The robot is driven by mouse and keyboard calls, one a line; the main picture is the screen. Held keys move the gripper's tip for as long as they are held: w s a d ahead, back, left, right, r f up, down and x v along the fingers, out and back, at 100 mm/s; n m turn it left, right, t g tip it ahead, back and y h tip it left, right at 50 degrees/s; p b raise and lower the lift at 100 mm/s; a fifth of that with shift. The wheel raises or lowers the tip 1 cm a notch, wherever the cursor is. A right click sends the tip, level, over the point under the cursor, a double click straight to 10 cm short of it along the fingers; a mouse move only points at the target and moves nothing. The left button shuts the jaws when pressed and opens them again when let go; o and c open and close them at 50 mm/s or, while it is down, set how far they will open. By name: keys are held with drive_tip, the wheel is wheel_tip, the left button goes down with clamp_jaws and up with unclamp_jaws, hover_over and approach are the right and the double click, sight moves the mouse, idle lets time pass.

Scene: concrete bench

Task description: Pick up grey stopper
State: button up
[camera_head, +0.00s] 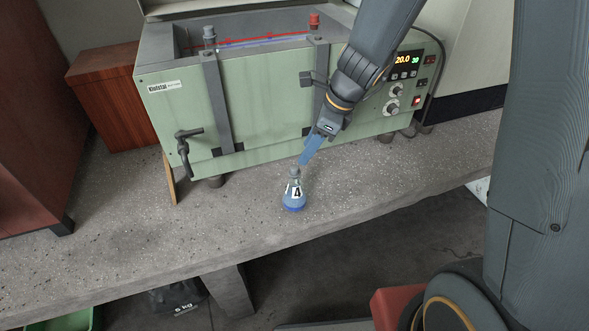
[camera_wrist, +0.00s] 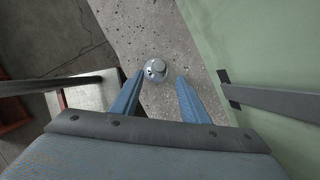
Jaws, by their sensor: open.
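The grey stopper (camera_head: 295,171) sits in the neck of a small conical flask (camera_head: 294,198) with blue liquid and a label marked "A". The flask stands upright on the concrete bench (camera_head: 120,238). My gripper (camera_head: 306,160) is open and empty, tilted down just above and slightly right of the stopper. In the wrist view, the stopper (camera_wrist: 155,66) shows from above on the flask, between the tips of the two blue fingers and a little beyond them. I cannot tell whether the fingers touch it.
A green water bath (camera_head: 270,105) stands close behind the flask, with straps, a tap and a control panel (camera_head: 404,65). The bench's front edge is near the flask. Bench to the flask's left is clear. A wooden box (camera_head: 100,95) stands at the back left.

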sight(294, 167)
drive_tip(key=shift+x, duration=3.85)
drive_tip(key=shift+a, duration=0.2)
drive_tip(key=c, duration=1)
